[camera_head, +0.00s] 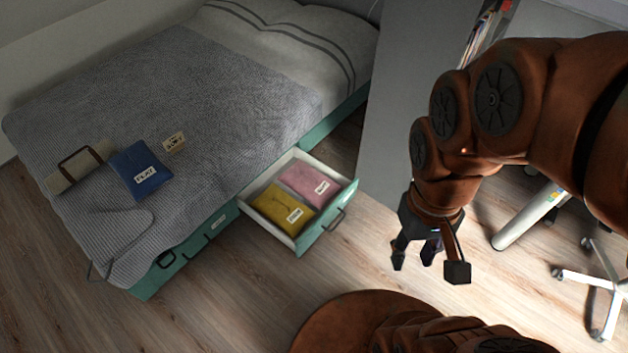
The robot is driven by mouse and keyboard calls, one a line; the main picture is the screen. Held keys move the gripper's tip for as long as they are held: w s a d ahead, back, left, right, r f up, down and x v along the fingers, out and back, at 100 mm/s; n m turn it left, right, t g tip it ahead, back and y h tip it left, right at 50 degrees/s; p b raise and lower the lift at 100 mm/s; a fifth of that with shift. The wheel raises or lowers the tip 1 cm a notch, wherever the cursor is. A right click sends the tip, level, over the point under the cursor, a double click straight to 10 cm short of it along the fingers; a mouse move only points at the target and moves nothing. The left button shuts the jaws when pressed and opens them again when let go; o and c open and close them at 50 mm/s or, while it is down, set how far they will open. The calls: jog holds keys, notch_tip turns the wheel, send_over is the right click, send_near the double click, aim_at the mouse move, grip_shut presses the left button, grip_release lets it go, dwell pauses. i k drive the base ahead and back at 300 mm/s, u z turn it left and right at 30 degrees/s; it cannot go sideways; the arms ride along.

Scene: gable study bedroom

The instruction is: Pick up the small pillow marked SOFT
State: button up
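A small beige pillow-like item (174,143) with dark lettering lies on the grey bedspread near the bed's front edge. Its lettering is too small to read for certain. My gripper (428,262) hangs over the wooden floor at the right, with its fingers spread and nothing between them. It is well to the right of the beige item and apart from it, with the open drawer between them.
A blue labelled item (141,169) and a beige roll with brown straps (80,165) lie on the bed (225,85). An open drawer (299,243) holds yellow (283,207) and pink (310,185) folded items. A desk panel (405,90) and chair base (590,277) stand right.

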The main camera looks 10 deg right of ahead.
aim_at(317, 188)
jog(key=u, duration=0.1)
jog(key=k, duration=0.4)
jog(key=z, duration=0.5)
jog(key=i, duration=0.7)
jog(key=u, duration=0.8)
jog(key=i, duration=0.55)
jog(key=u, duration=0.65)
